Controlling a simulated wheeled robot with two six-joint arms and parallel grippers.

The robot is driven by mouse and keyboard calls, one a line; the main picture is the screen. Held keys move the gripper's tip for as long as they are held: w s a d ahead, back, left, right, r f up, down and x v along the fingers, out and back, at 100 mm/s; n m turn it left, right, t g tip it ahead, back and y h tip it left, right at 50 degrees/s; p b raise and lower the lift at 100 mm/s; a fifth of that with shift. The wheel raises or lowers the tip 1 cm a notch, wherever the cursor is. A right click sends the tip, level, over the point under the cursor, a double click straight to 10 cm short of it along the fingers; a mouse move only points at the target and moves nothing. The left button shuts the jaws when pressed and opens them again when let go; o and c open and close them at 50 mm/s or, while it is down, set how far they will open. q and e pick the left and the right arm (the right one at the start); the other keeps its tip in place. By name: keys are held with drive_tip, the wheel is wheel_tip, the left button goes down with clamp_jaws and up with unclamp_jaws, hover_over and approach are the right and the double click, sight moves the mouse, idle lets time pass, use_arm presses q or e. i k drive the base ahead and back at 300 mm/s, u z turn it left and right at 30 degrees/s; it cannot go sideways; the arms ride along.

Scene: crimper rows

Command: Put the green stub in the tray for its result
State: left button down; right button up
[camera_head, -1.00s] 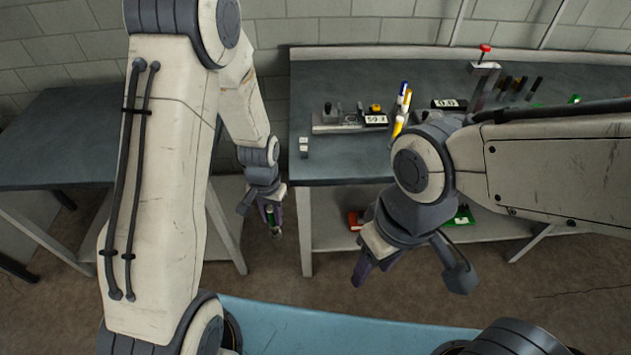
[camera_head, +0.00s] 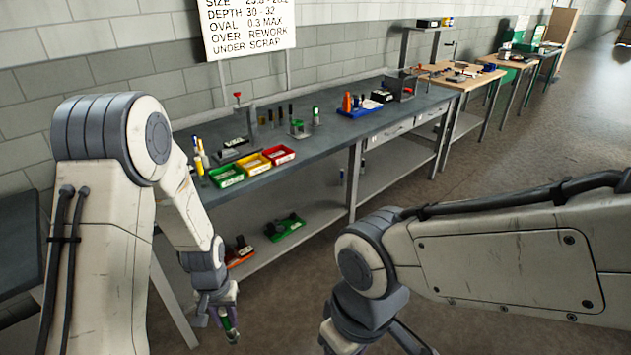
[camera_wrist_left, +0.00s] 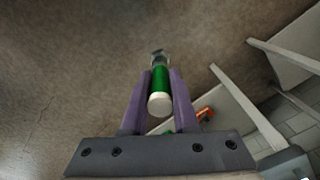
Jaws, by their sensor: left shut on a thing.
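The green stub (camera_head: 227,324) is held upright-ish in my left gripper (camera_head: 224,316), over the floor in front of the bench. In the left wrist view the stub (camera_wrist_left: 160,78) sits between the two purple fingers, with a pale end toward the camera and a grey metal far end. A green tray (camera_head: 227,177), a yellow tray (camera_head: 253,166) and a red tray (camera_head: 279,155) stand in a row at the bench's front edge; their labels are too small to read. My right gripper (camera_head: 368,345) is at the bottom edge, its fingertips cut off.
The wall sign (camera_head: 245,25) reads partly "DEPTH 30 - 32, OVAL 0.3 MAX, OVER REWORK, UNDER SCRAP". Upright pens (camera_head: 199,155), a gauge with a display (camera_head: 236,144) and a red-knobbed tool (camera_head: 239,110) stand behind the trays.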

sight(254, 165)
drive_tip(key=u, duration=0.8)
drive_tip(key=i, duration=1.4)
drive_tip(key=z, duration=0.4)
